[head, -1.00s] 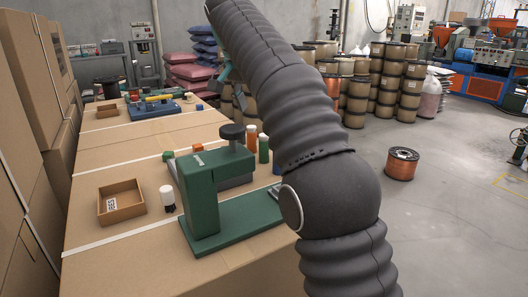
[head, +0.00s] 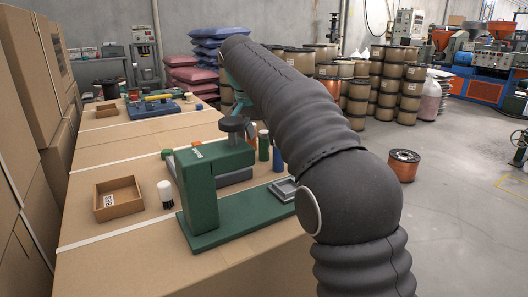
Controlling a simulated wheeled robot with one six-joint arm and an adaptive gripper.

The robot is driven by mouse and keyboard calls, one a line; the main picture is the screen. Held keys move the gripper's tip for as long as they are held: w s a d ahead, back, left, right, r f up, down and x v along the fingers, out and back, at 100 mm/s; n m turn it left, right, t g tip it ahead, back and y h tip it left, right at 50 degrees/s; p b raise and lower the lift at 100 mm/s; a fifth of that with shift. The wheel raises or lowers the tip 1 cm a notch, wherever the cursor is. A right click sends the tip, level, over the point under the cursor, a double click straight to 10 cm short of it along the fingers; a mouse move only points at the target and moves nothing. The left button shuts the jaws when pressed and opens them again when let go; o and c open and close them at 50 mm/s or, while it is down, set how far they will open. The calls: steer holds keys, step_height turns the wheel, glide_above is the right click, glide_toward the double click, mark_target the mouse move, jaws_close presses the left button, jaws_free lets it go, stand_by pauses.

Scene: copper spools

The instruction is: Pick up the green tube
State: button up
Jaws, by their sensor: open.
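The green tube (head: 264,146) stands upright on the cardboard-covered table, just behind and to the right of the green press. An orange tube (head: 251,133) stands behind it to the left, and a blue tube (head: 277,159) stands in front to the right. My gripper (head: 244,112) is open, above and a little left of the tubes, behind the press's dark knob. It is small and partly hidden by my arm, so its fingers are hard to make out and its exact gap to the green tube cannot be told.
The green press (head: 215,190) fills the table's near middle. A grey tray (head: 284,190) lies to its right. A cardboard box (head: 118,199) and a white-capped bottle (head: 165,194) stand to its left. Stacked cartons (head: 20,120) line the left side.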

mark_target(262, 138)
steer(key=x, duration=0.3)
steer(key=shift+s+f, duration=0.1)
steer(key=shift+f, duration=0.1)
jaws_close()
steer(key=shift+r, duration=0.15)
